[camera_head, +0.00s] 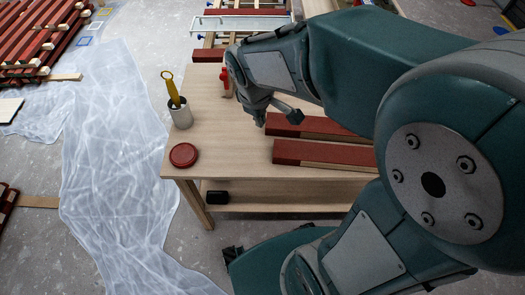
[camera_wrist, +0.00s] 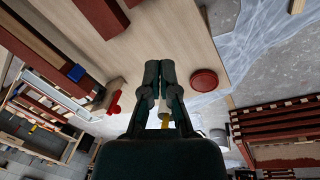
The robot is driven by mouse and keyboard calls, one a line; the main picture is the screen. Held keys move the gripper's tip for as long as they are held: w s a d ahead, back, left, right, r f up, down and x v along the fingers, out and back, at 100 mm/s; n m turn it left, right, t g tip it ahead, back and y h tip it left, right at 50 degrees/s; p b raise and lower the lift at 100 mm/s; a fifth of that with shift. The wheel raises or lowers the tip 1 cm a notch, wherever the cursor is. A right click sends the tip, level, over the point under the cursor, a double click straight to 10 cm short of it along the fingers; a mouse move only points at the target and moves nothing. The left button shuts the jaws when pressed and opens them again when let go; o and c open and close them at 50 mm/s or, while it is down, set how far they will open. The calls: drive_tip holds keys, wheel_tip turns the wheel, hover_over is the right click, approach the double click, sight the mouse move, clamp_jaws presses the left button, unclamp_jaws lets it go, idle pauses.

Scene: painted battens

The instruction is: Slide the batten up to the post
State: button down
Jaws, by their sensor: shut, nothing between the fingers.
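Two battens with dark red painted tops and bare wood sides lie on the wooden table in the head view, a nearer one (camera_head: 320,153) and a farther one (camera_head: 312,127). My arm hides their right ends. Red batten ends also show at the top left of the wrist view (camera_wrist: 100,14). A small upright red piece (camera_head: 226,78), possibly the post, stands at the table's far left edge; it also shows in the wrist view (camera_wrist: 114,102).
A cup (camera_head: 180,116) with a yellow tool (camera_head: 171,88) and a round red lid (camera_head: 184,155) stand on the table's left (camera_head: 225,160). A black object (camera_head: 217,197) lies on the lower shelf. Plastic sheeting (camera_head: 110,140) covers the floor at left.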

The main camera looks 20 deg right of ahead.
sight(270, 162)
drive_tip(key=w+a+f+n+g+h, duration=0.1)
drive_tip(key=w+a+f+n, duration=0.15)
drive_tip(key=f, duration=0.45)
drive_tip(key=w+a+f+n+g+h, duration=0.1)
drive_tip(key=w+f+n, duration=0.1)
drive_tip(key=f+n, duration=0.35)
drive_tip(key=shift+m+g, duration=0.3)
drive_tip(key=shift+m, duration=0.5)
drive_tip(key=x, duration=1)
drive_tip(key=shift+w+f, duration=0.15)
drive_tip(key=shift+f, duration=0.05)
drive_tip(key=shift+s+d+f, duration=0.1)
drive_tip(key=shift+s+d, duration=0.05)
drive_tip(key=shift+d, duration=0.3)
drive_tip(key=shift+s+d+f, duration=0.15)
drive_tip(key=shift+d, duration=0.35)
drive_tip(key=shift+s+d, duration=0.15)
drive_tip(key=shift+d, duration=0.35)
drive_tip(key=shift+s+d, duration=0.15)
drive_tip(key=shift+d, duration=0.35)
